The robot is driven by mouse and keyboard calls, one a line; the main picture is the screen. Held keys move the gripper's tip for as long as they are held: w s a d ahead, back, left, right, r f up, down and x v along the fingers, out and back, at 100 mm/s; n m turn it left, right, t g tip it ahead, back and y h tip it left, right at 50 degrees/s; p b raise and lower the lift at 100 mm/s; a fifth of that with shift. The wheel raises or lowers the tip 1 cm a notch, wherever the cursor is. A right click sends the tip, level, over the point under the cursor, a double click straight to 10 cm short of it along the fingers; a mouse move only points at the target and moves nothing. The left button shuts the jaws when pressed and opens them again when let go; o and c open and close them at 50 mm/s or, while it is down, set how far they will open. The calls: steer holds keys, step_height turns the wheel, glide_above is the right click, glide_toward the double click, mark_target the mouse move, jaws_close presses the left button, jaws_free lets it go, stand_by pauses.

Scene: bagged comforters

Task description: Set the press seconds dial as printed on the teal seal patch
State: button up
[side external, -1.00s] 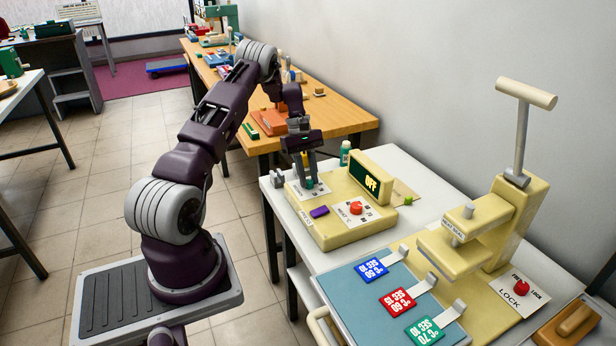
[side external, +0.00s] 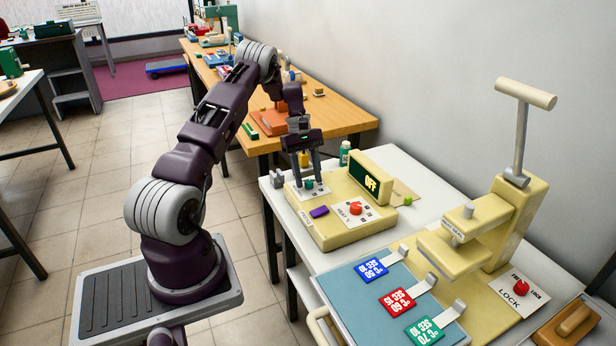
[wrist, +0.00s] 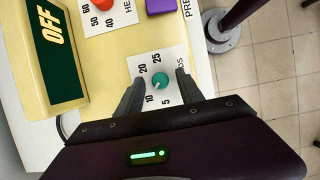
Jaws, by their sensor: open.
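The seconds dial is a round teal knob (wrist: 160,81) on a white plate marked 5, 10, 15, 20 and 25. Its pointer is too small to read surely. My gripper (wrist: 159,76) is open, with one finger on each side of the knob and gaps showing. In the side view my gripper (side external: 308,180) points down at the knob (side external: 309,184) on the cream control box (side external: 345,232). The teal seal patch (side external: 425,331) lies on the press bed, its print rotated; it appears to read 70 °C and 10 SEC.
A red heat dial (side external: 355,208), a purple button (side external: 319,212) and a display reading OFF (side external: 371,183) share the box. Blue (side external: 371,268) and red (side external: 397,300) patches lie beside the teal one. The press (side external: 490,225) stands right, with a red lock knob (side external: 521,287).

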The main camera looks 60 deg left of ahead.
steer(key=v, duration=0.6)
steer(key=shift+r, duration=0.4)
steer(key=shift+a, duration=0.15)
steer(key=w+d+r+m+t+y, duration=0.15)
steer(key=d+r+m, duration=0.45)
steer(key=d+r, duration=1.05)
steer(key=s+d+r+m+y, duration=0.1)
steer(key=s+d+r+m, duration=0.15)
steer(key=s+d, duration=0.2)
steer(key=s+d+r+m+y, duration=0.1)
steer(key=s+d+r+m, duration=0.1)
steer(key=s+d+r, duration=0.3)
steer(key=s+d+f+m+t+y, duration=0.1)
steer(key=s+d+f+m+t, duration=0.2)
steer(key=s+d+m, duration=0.4)
steer(key=s+d+t, duration=0.1)
steer(key=s+d, duration=0.2)
steer(key=s, duration=0.3)
steer(key=shift+s+d+f, duration=0.2)
steer(key=shift+d+f, duration=0.05)
